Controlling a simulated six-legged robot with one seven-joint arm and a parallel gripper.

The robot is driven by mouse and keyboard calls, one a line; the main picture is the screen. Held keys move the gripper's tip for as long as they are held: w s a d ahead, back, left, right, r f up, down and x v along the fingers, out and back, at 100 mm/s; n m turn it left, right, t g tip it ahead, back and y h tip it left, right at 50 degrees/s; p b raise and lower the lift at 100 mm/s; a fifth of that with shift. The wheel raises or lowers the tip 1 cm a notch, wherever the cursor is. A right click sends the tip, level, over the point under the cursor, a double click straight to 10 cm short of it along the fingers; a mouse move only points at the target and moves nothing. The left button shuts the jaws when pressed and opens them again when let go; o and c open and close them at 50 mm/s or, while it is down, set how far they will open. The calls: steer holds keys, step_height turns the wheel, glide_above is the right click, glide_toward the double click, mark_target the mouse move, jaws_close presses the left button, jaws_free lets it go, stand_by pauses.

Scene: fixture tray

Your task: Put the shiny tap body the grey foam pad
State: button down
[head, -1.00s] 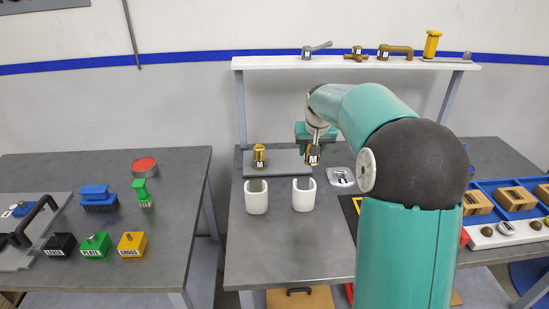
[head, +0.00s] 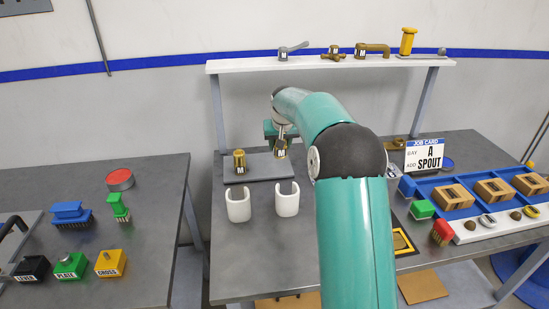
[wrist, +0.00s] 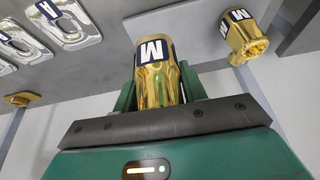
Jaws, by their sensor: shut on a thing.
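My gripper (head: 280,138) is shut on a shiny gold tap body (head: 281,149) marked M. In the wrist view the held tap body (wrist: 158,82) sticks out between the green fingers (wrist: 160,92). In the head view it appears over the right part of the grey foam pad (head: 262,173); I cannot tell whether it touches the pad. A second gold tap body (head: 239,163), also marked M, stands upright on the pad's left part. It also shows at the upper right of the wrist view (wrist: 243,36).
Two white cradles (head: 287,199) stand in front of the pad. A shelf (head: 320,64) with tap parts spans above. Silver plates (wrist: 68,22) show in the wrist view.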

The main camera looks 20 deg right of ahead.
steer(key=w+f, duration=0.5)
steer(key=shift+d+f, duration=0.1)
steer(key=shift+f, duration=0.25)
steer(key=shift+w+f, duration=0.1)
steer(key=shift+f, duration=1.45)
steer(key=shift+f, duration=0.2)
steer(key=c, duration=0.8)
jaws_free()
steer(key=shift+f, duration=0.1)
